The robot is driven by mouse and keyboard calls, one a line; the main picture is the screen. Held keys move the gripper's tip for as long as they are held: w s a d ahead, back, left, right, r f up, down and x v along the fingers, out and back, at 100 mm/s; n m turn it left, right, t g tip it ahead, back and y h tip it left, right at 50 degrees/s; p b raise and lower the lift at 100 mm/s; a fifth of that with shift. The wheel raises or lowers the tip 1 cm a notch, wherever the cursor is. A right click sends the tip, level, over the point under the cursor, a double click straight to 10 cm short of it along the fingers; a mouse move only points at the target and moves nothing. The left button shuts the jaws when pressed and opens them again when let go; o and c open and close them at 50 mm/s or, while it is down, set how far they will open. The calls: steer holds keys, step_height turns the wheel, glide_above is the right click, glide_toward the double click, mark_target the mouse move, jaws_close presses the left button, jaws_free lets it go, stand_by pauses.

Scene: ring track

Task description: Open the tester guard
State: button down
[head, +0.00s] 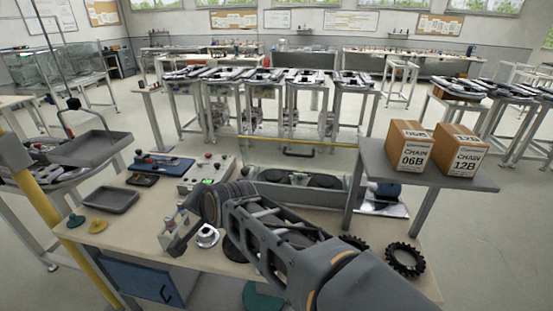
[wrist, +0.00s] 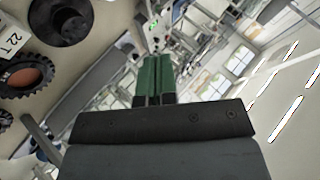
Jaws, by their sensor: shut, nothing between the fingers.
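The tester (head: 352,198) is a long metal trough with dark round parts, at the back of the bench in the head view. A clear panel that looks like its guard (head: 262,160) rises over it, with a dark bar handle (head: 285,153) near the top. I cannot tell surely whether the guard is open or shut. My gripper shows in the wrist view (wrist: 153,78) with its green fingers together and nothing between them. In the head view my arm reaches up and left over the bench, in front of the tester; the fingertips are not clear there. No contact with the guard shows.
A raised shelf (head: 375,160) with two chain boxes, 06B (head: 405,150) and 12B (head: 458,152), stands right of the tester. A control box (head: 203,176) stands left of it. Toothed black rings (head: 404,260) lie at the bench's right. A grey tray (head: 110,199) lies left.

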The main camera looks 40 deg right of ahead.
steer(key=w+d+f+m+t+h+b, duration=0.2)
steer(key=w+d+m+t+h+b, duration=0.25)
steer(key=m, duration=0.65)
steer(key=m+g+h+b, duration=0.2)
steer(key=m+h+b, duration=0.85)
steer(key=m, duration=1.35)
glide_toward(274, 140)
steer(key=shift+h, duration=0.5)
steer(key=p+x, duration=0.1)
steer(key=x, duration=0.1)
steer(key=p+x, duration=0.2)
steer(key=x, duration=0.1)
steer(key=shift+w+d+f+p, duration=0.2)
steer(key=shift+w+d+p, duration=0.05)
steer(key=shift+w+p, duration=0.1)
steer(key=shift+x, duration=0.9)
